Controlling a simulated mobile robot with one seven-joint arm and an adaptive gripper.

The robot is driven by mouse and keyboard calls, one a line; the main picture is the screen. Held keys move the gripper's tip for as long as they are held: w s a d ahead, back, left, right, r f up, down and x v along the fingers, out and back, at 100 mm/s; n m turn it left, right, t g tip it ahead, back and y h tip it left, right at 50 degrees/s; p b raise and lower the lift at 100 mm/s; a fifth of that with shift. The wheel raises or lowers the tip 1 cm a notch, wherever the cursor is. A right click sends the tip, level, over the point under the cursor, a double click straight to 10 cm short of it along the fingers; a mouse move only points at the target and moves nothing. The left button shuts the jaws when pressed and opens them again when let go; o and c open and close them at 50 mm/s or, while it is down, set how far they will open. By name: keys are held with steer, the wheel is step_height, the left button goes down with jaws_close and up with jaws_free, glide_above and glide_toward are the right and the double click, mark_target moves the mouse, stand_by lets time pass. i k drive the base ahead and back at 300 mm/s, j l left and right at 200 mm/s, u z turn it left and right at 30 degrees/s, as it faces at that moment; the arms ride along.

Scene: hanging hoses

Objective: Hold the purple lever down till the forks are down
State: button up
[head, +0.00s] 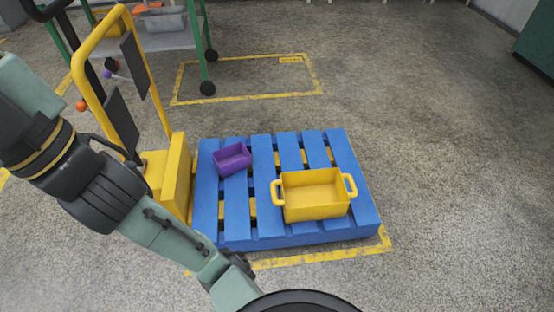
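A yellow pallet stacker (172,180) stands left of centre, with a tall yellow handle frame and dark panels. A small purple knob, apparently the lever's end (107,74), shows behind the frame's left post. Its exact tilt is too small to tell. An orange knob (82,105) sits lower on the left. Yellow fork parts (225,209) show through the slats of a blue pallet (262,205). Their height above the floor is hidden by the pallet. My arm crosses the lower left. My gripper is not visible, so its relation to the lever is hidden.
On the pallet are a purple bin (233,160) and a yellow two-handled bin (315,196). A green-framed wheeled cart (165,40) stands behind the stacker. Yellow lines mark the floor. The floor to the right is clear.

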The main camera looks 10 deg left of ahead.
mark_target(106, 74)
steer(key=u, duration=0.65)
steer(key=i+j+z, duration=0.1)
steer(key=j, duration=0.45)
steer(key=i+j, duration=0.3)
steer(key=j, duration=0.25)
steer(key=i+j+z, duration=0.15)
steer(key=j, duration=0.45)
steer(key=i+j+z, duration=0.1)
steer(key=i+j, duration=0.15)
steer(key=j, duration=0.3)
steer(key=i+j, duration=0.1)
steer(key=j, duration=0.5)
steer(key=i+j+z, duration=0.15)
steer(key=j, duration=0.45)
steer(key=i+j+z, duration=0.1)
steer(key=j, duration=0.5)
steer(key=i+j+z, duration=0.1)
steer(key=j, duration=0.55)
